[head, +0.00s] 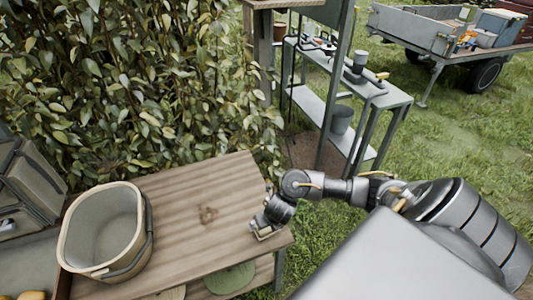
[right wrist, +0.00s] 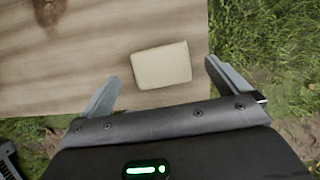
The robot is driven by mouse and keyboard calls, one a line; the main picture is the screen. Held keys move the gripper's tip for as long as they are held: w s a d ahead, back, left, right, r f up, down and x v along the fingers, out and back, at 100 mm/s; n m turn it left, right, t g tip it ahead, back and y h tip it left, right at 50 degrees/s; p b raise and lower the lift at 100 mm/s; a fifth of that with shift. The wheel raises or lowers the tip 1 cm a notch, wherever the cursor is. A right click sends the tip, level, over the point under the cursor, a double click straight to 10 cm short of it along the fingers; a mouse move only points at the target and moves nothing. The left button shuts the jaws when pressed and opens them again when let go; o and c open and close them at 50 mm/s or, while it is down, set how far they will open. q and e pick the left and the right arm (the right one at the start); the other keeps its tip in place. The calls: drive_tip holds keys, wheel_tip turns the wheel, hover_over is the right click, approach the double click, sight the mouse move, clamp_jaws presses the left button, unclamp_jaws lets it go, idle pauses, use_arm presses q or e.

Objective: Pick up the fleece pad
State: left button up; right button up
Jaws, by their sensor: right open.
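The fleece pad, a cream rectangular block with rounded corners (right wrist: 161,65), lies flat on the wooden tabletop near its edge in the right wrist view. My right gripper (right wrist: 162,72) is open and empty, with one finger on each side of the pad and a gap to both. In the head view my right gripper (head: 265,231) is low over the right end of the table (head: 180,215); I cannot make out the pad there, and the gripper seems to hide it. My left gripper is in neither view.
A cream bucket with a dark handle (head: 104,232) stands on the table's left end. A round green piece (head: 230,278) lies on a lower shelf. A leafy hedge (head: 130,80) rises behind. A metal rack (head: 335,75) and trailer (head: 440,35) stand further back on grass.

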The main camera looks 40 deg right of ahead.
drive_tip(key=shift+s+b+x, duration=0.15)
drive_tip(key=shift+b+x, duration=0.55)
drive_tip(key=shift+x, duration=0.6)
drive_tip(key=shift+s+b+x, duration=0.2)
drive_tip(key=shift+b+x, duration=0.45)
drive_tip(key=shift+x, duration=0.65)
drive_tip(key=shift+f, duration=0.1)
drive_tip(key=shift+c, duration=0.4)
drive_tip(key=c, duration=0.8)
drive_tip(key=shift+c, duration=0.2)
